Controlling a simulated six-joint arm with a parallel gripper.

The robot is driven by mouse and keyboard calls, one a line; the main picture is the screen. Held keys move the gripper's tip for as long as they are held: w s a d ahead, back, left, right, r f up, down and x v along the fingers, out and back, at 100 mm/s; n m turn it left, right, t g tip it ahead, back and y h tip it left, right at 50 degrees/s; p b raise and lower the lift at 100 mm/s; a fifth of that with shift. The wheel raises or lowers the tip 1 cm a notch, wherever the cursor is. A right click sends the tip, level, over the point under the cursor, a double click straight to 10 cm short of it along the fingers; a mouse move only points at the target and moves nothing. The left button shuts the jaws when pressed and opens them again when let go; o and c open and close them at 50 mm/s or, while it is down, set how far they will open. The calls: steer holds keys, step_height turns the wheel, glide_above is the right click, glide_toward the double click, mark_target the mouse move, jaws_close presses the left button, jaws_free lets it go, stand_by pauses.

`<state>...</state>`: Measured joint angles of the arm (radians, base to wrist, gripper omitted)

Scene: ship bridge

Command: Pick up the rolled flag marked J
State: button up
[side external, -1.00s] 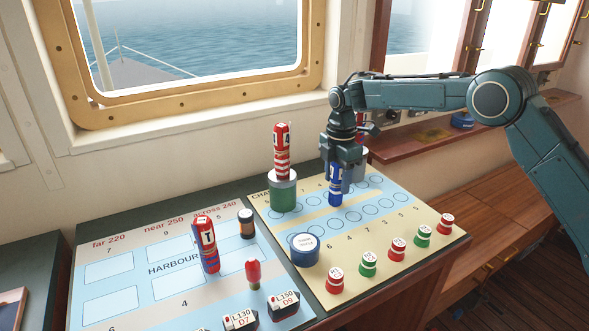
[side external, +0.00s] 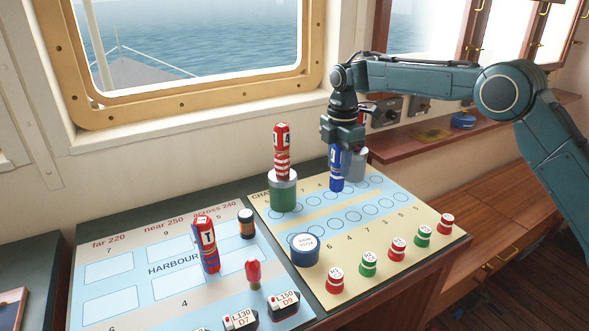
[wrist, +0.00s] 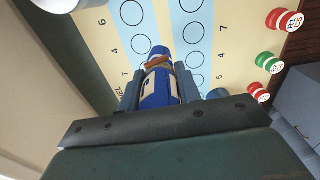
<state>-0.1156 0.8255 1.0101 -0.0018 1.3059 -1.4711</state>
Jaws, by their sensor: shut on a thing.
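A rolled blue flag (side external: 336,179) with white bands hangs upright in my gripper (side external: 340,150), over the cream chart with circles. A white patch with a dark mark shows near its top, too small to read surely. My gripper is shut on its upper part, and its foot looks a little above the chart. The blue flag also shows in the wrist view (wrist: 158,95), between the two fingers, with a brown band around it. The fingers hide part of its top.
A grey cylinder (side external: 356,165) is close behind my gripper. A blue round pot (side external: 305,250) and several red and green pieces line the front. A red-and-blue roll (side external: 207,245) stands on the harbour chart.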

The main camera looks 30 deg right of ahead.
step_height(320, 180, up, 13)
steer(key=shift+f, duration=0.1)
steer(key=shift+w+r, duration=0.2)
steer(key=shift+r, duration=0.4)
steer(key=shift+s+r, duration=0.15)
steer(key=shift+r, duration=0.45)
steer(key=shift+s+r, duration=0.1)
steer(key=shift+r, duration=0.05)
stand_by(0.3)
